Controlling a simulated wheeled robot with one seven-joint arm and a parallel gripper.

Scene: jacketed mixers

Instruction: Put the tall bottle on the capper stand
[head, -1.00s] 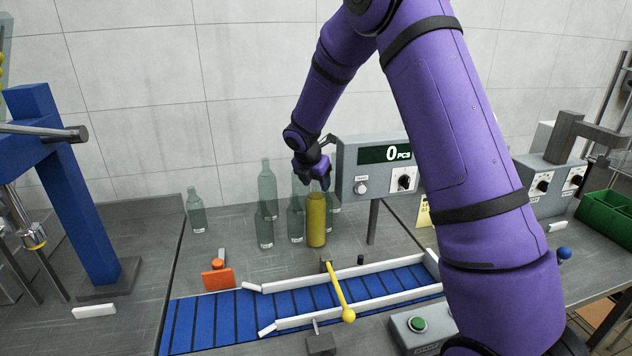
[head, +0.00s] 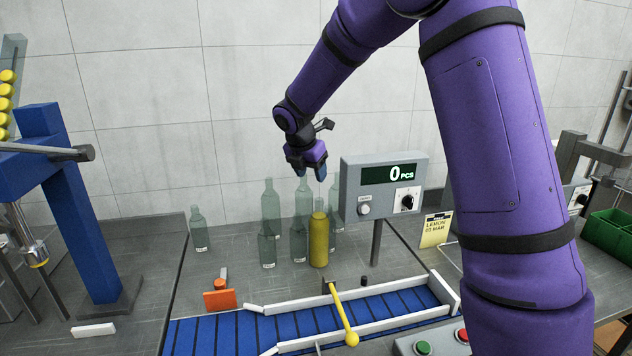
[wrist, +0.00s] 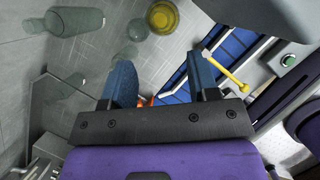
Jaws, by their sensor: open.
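Several pale green glass bottles stand in a cluster on the grey bench. The tallest-looking are two at the back, one left (head: 271,205) and one nearer the middle (head: 302,203); I cannot tell for sure which is the tall bottle. A yellow-filled bottle (head: 319,240) stands upright in front of them; its top shows in the wrist view (wrist: 162,15). My gripper (head: 308,174) is open and empty above the cluster; its two blue fingers (wrist: 163,85) hold nothing. The blue capper frame (head: 92,235) stands at the left; its stand's bottle seat is not clearly seen.
A blue conveyor (head: 300,322) with white rails and a yellow lever (head: 343,312) lies in front of the bottles. A counter box (head: 383,185) on a post stands right of them. An orange block (head: 220,298) and a lone bottle (head: 199,230) are left.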

